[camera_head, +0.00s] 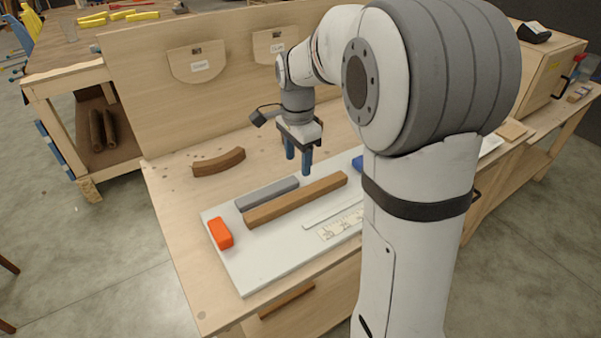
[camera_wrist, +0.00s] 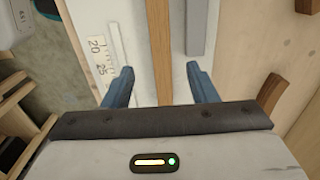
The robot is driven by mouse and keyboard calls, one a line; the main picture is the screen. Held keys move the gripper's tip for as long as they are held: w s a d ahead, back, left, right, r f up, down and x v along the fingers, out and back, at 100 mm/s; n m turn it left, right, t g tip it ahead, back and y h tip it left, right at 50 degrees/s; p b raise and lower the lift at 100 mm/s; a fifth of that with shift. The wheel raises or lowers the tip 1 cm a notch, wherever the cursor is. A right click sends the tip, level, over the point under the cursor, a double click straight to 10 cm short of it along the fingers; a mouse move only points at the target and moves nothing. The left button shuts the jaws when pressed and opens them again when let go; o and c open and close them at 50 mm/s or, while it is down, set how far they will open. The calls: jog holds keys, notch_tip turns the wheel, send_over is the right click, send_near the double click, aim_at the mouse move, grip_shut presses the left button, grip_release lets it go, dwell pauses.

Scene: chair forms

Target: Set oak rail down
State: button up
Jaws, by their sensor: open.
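The oak rail (camera_head: 296,200) is a long brown bar lying flat on a white board (camera_head: 255,275). A shorter grey bar (camera_head: 267,193) lies close beside it on the panel side. My gripper (camera_head: 298,163) is open and empty, with blue fingers pointing down above the board near the right ends of both bars. In the wrist view, the oak rail (camera_wrist: 160,45) runs up the picture between the two spread fingers (camera_wrist: 159,70). The grey bar (camera_wrist: 197,22) shows to its right. The rail's near end is hidden behind the gripper body in the wrist view.
An orange block (camera_head: 220,233) sits at the board's left end, and a blue block (camera_head: 358,163) is partly hidden by my arm. A scale (camera_head: 340,225) and thin white strip lie in front. A curved brown piece (camera_head: 218,162) lies behind, before an upright wooden panel (camera_head: 150,90).

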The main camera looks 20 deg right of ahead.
jog(key=s+n+t, duration=0.2)
jog(key=s+n, duration=1.2)
jog(key=s, duration=0.7)
jog(key=shift+d+t, duration=0.15)
jog(key=shift+t, duration=0.25)
jog(key=shift+s+r, duration=0.1)
